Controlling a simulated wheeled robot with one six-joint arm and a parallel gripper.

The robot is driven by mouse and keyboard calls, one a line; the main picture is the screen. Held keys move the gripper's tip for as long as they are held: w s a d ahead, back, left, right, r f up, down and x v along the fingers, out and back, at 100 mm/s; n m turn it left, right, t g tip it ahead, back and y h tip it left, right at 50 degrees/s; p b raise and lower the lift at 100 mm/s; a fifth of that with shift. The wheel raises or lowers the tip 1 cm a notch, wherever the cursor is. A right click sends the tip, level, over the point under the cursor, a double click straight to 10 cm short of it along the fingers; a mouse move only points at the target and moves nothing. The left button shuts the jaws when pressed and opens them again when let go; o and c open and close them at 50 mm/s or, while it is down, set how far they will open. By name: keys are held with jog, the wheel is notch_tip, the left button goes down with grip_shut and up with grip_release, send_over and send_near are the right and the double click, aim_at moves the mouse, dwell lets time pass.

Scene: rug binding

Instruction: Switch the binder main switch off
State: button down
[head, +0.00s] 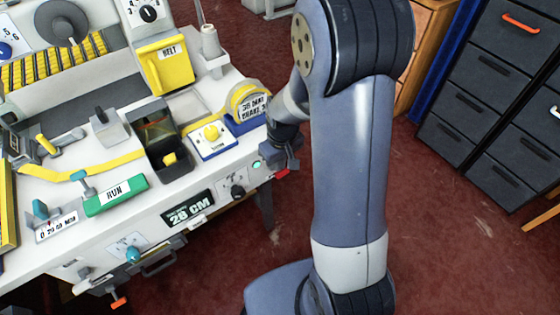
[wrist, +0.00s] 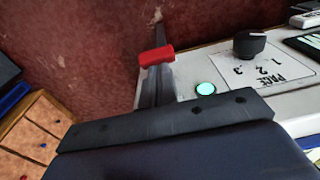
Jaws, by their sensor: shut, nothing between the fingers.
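A small red handle (head: 282,173) sticks out at the right end of the binder bench, likely the main switch. In the wrist view the red handle (wrist: 156,56) lies just beyond the tips of my gripper (wrist: 159,76). My gripper (head: 289,161) is shut and empty, close beside the handle in the head view. I cannot tell whether the fingers touch it. A round green lamp (head: 256,165) beside it is lit; it also glows in the wrist view (wrist: 206,88). The switch's mount is mostly hidden by my gripper.
A black PACE knob (head: 237,191) and a 28 CM display (head: 189,209) sit on the bench front left of the lamp. A tape dispenser (head: 247,104) stands above on the bench top. Dark drawers (head: 490,95) stand at the right, with open red floor between.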

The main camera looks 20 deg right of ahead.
jog(key=shift+s+f+b, duration=0.1)
jog(key=shift+f+b, duration=0.05)
jog(key=shift+b, duration=0.3)
jog(key=t+b, duration=0.1)
jog(key=b, duration=0.1)
jog(key=s+f+t+b, duration=0.1)
jog(key=b, duration=0.1)
jog(key=y+b, duration=0.1)
jog(key=b, duration=0.2)
jog(key=shift+s+d+f+t, duration=0.2)
jog(key=shift+d+f+t, duration=0.1)
jog(key=shift+f+t, duration=0.1)
jog(key=shift+s+d+f+t+y+b, duration=0.1)
jog(key=shift+s+f+t+y+b, duration=0.45)
jog(key=shift+b, duration=3.1)
jog(key=shift+s+d+f+t+h+b, duration=0.15)
jog(key=shift+f+t+b, duration=0.9)
jog(key=shift+b, duration=2.65)
jog(key=shift+s+d+f+t+y+b, duration=0.1)
jog(key=shift+s+f+t+y+b, duration=0.5)
jog(key=shift+b, duration=3.05)
jog(key=shift+w+f+h, duration=0.15)
jog(key=shift+f+h, duration=0.15)
jog(key=shift+f, duration=0.05)
